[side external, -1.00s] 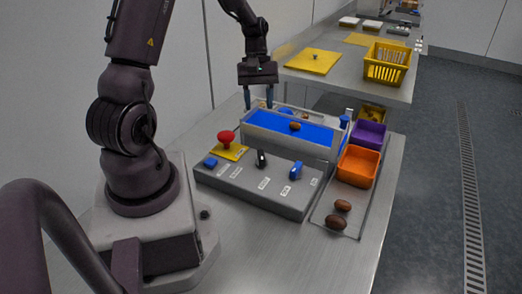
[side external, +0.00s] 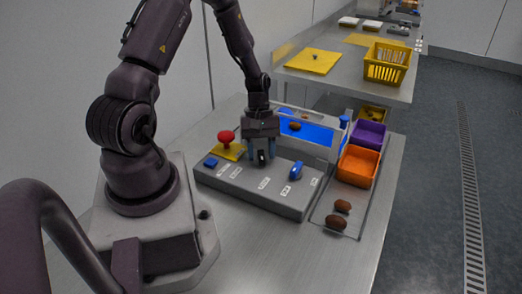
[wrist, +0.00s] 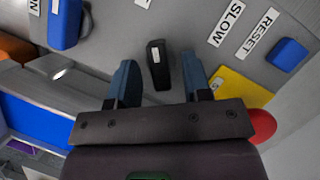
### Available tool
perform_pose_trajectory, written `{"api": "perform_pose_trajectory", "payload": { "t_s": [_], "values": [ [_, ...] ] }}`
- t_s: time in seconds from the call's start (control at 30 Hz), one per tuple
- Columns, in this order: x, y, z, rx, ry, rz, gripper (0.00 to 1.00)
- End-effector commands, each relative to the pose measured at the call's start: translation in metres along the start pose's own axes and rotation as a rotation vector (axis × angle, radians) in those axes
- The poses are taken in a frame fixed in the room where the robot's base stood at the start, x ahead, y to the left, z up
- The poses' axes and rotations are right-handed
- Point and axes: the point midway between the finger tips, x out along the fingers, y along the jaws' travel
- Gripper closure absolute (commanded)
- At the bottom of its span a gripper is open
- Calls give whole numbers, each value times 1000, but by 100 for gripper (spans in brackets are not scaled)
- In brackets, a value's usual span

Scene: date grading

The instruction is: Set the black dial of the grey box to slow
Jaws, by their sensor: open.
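The grey box (side external: 245,191) lies on the steel table in front of my arm. Its black dial (wrist: 158,65) stands between my two open fingers in the wrist view, with a gap on each side. In the side view the dial (side external: 262,157) is partly covered by my gripper (side external: 261,151), which is low over the box. My gripper (wrist: 160,82) is open and empty. The dial has a pale mark near its top end. A SLOW label (wrist: 228,24) lies to the upper right of the dial in the wrist view; a label near the top edge is cut off.
A blue knob (side external: 296,170) and a blue button (side external: 211,162) flank the dial on the box. A red mushroom button (side external: 226,137) sits on a yellow plate. A blue belt (side external: 315,133) runs behind, and an orange bin (side external: 358,166) stands right.

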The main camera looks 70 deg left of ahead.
Motion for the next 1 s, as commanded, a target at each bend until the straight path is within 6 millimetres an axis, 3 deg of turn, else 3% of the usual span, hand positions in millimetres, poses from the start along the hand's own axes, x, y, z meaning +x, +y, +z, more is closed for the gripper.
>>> {"api": "perform_pose_trajectory", "payload": {
  "t_s": [0.13, 0.33, 0.67, 1.0],
  "values": [
    [0, 0, 0, 1, 0, 0, 55],
    [0, 0, 0, 1, 0, 0, 100],
    [-1, 0, 0, 29, 0, -12, 100],
    [-1, 2, 0, 221, 1, -91, 100]
  ]
}}
